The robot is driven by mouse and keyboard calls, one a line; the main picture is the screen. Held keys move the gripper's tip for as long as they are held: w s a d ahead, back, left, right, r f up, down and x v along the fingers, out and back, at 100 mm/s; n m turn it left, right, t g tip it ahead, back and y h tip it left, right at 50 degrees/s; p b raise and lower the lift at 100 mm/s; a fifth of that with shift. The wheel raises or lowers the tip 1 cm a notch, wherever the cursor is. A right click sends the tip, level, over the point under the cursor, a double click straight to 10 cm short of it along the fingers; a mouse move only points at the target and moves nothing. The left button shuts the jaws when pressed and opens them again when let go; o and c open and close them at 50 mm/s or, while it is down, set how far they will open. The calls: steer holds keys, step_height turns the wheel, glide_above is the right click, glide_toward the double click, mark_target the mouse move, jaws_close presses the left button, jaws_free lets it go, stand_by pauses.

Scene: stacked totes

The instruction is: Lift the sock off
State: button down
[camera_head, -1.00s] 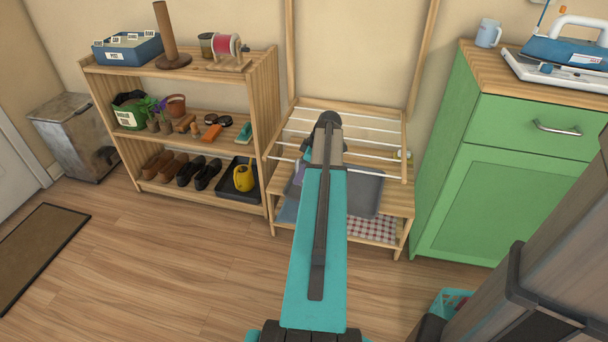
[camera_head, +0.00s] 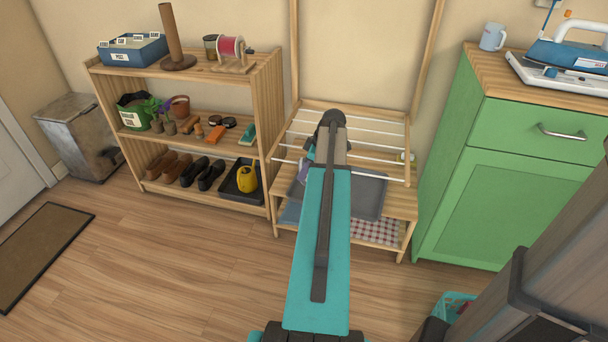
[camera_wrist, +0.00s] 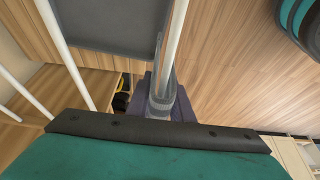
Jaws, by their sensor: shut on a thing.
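A greyish-purple sock (camera_wrist: 184,108) shows in the wrist view, just beyond my gripper and beside the end of a white rod. A bit of lavender cloth, which seems to be the same sock, shows left of my arm in the head view (camera_head: 304,171). My gripper (camera_wrist: 160,122) is at the sock, shut on it. The wooden drying rack (camera_head: 290,132) with white rods stands against the wall, under and around my gripper.
A grey tray (camera_head: 369,196) and a checked cloth (camera_head: 376,231) are on the rack's lower part. A shoe shelf (camera_head: 272,120) stands close on the left, a green cabinet (camera_head: 480,200) on the right. The wooden floor in front is open.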

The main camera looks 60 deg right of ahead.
step_height(320, 180, up, 16)
steer(key=p, duration=0.3)
steer(key=shift+r, duration=0.25)
stand_by(0.4)
